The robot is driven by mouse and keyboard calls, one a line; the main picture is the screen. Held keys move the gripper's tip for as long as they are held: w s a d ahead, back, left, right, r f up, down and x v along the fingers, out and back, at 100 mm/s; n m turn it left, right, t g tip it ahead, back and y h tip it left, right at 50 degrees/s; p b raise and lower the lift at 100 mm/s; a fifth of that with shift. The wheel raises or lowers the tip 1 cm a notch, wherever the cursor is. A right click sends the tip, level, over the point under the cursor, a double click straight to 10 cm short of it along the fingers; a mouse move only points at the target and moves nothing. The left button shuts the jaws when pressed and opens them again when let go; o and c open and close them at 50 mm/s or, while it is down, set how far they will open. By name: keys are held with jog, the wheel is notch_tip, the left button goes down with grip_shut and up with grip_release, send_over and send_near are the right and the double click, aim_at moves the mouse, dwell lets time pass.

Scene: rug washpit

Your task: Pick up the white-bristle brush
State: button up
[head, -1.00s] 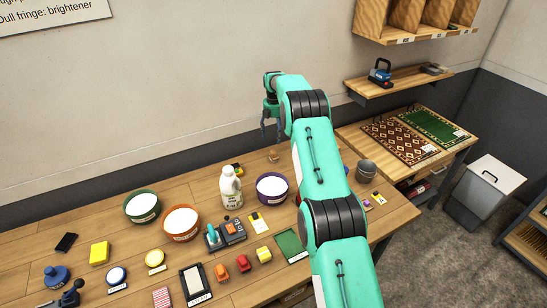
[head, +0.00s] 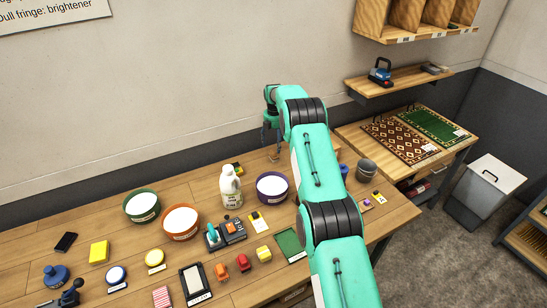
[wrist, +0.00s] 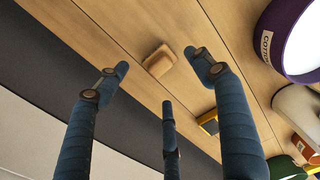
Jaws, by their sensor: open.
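A small wooden block (wrist: 160,60), which looks like a brush back, lies on the wooden bench near the wall. Its bristles are hidden, so I cannot tell their colour. In the head view the same block (head: 274,156) is small, behind the purple bowl. My gripper (wrist: 158,78) is open and empty, its fingers spread, with the block appearing between and beyond the fingertips in the wrist view. In the head view my gripper (head: 269,139) hangs fingers down just above the block, apart from it as far as I can tell.
A purple bowl (head: 272,187), a white jug (head: 230,186) and a black-and-yellow item (wrist: 208,122) stand close by. Orange (head: 181,222) and green (head: 142,206) bowls are further left. The wall (head: 180,120) is close behind. Bench around the block is clear.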

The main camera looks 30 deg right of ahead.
aim_at(273, 151)
jog(key=shift+f, duration=1.2)
jog(key=shift+f, duration=0.1)
jog(key=shift+a+f, duration=0.1)
jog(key=shift+f, duration=2.4)
jog(key=c, duration=1.5)
